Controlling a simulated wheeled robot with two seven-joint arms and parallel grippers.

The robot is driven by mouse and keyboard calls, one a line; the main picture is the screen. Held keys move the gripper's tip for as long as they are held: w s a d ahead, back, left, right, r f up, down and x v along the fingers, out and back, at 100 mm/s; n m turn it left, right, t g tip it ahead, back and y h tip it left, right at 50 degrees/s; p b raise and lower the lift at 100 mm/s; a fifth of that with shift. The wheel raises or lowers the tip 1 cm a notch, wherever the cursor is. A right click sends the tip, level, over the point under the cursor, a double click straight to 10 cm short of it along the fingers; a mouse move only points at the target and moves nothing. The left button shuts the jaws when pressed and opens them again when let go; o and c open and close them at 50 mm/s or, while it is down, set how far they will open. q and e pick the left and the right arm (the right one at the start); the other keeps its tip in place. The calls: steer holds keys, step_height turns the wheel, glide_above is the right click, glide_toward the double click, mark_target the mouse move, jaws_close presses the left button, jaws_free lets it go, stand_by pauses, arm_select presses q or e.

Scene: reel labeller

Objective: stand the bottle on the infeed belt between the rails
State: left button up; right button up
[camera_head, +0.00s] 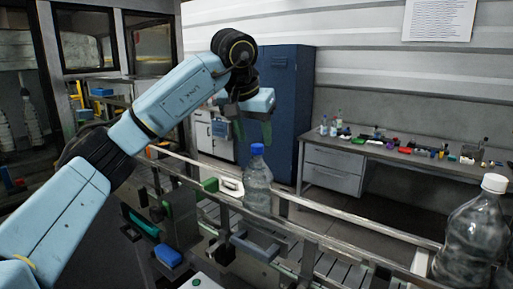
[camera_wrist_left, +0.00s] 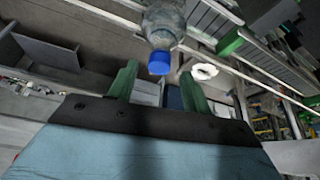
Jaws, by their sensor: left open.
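A clear bottle with a blue cap (camera_head: 257,186) stands upright on the infeed belt, with a rail (camera_head: 325,209) running past it. Its foot is partly hidden by machine parts, so I cannot tell exactly how it sits between the rails. My left gripper (camera_head: 253,139) is open and empty, its green fingers pointing down just above the cap. In the left wrist view the bottle (camera_wrist_left: 165,22) shows with its blue cap near the gap between the open fingers (camera_wrist_left: 160,72); contact is not visible. My right gripper is out of view.
A larger clear bottle with a white cap (camera_head: 470,235) stands at the right. A white ring-like part (camera_head: 230,187) is beside the blue-capped bottle. A blue cabinet (camera_head: 278,110) and a grey bench (camera_head: 410,156) with small items are behind.

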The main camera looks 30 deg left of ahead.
arm_select(q)
steer(key=v, duration=0.7)
steer(key=shift+r, duration=0.1)
stand_by(2.1)
